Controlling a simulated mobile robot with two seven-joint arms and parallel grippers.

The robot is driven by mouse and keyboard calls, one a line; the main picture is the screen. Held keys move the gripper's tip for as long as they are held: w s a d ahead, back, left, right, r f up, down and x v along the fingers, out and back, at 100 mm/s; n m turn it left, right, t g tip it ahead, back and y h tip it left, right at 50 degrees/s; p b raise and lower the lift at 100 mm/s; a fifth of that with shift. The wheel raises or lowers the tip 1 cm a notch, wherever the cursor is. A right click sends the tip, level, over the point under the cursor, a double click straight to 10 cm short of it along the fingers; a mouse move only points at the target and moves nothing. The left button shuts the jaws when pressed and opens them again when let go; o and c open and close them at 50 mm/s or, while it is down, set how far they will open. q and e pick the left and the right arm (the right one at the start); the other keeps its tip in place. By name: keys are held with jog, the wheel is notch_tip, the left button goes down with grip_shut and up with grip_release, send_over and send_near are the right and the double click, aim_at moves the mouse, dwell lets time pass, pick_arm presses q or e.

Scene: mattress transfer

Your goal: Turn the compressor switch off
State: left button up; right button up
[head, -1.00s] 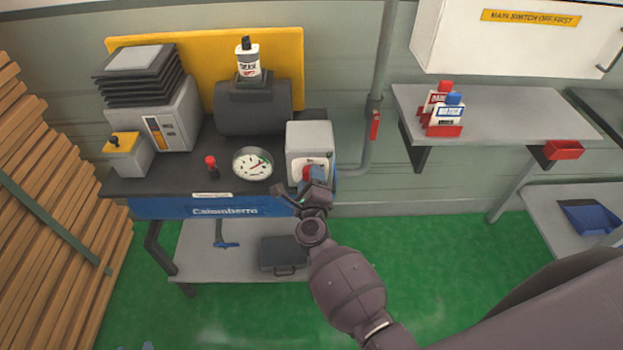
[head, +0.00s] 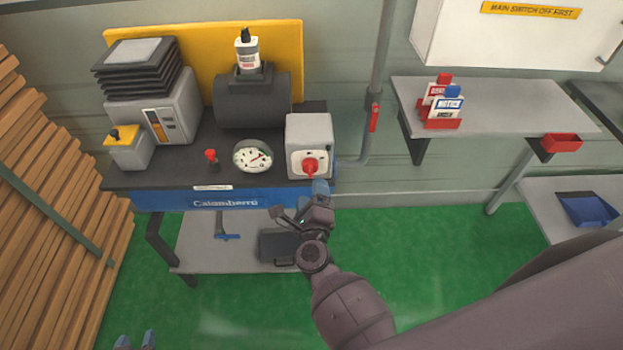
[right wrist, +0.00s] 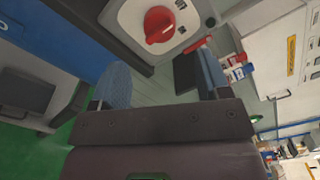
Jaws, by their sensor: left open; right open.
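The compressor switch is a grey box (head: 309,133) with a red rotary knob (head: 310,167) on a pale plate, at the right end of the compressor bench. In the right wrist view the red knob (right wrist: 160,25) has a white mark, but I cannot read its setting for sure. My right gripper (head: 300,203) is open and empty, just below and in front of the switch, apart from the knob. Its two blue fingers (right wrist: 162,80) stand wide apart in the wrist view. My left gripper (head: 135,341) is open at the bottom left edge, far from the bench.
A pressure gauge (head: 252,156) and a small red-topped valve (head: 211,158) sit left of the switch. A conduit with a red lever (head: 374,117) runs up the wall at right. Green floor is open below.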

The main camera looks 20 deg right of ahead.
jog(key=shift+v, duration=1.7)
jog(key=shift+a, duration=0.1)
jog(key=a+r+n+t+y, duration=0.1)
jog(key=a+r+n+y, duration=0.15)
jog(key=n+y, duration=0.6)
jog(key=s+d+f+n+g+h, duration=0.2)
jog(key=s+d+f+n+g, duration=0.1)
jog(key=s+d+n, duration=0.5)
jog(key=s+d+f+n+g+h+b, duration=0.1)
jog(key=s+d+f+n+g, duration=0.2)
jog(key=s+d+f+n, duration=0.3)
jog(key=s+d+n, duration=0.2)
jog(key=n, duration=0.3)
jog(key=shift+s+f+g+h, duration=0.15)
jog(key=shift+f+g+h, duration=0.2)
jog(key=shift+g, duration=0.05)
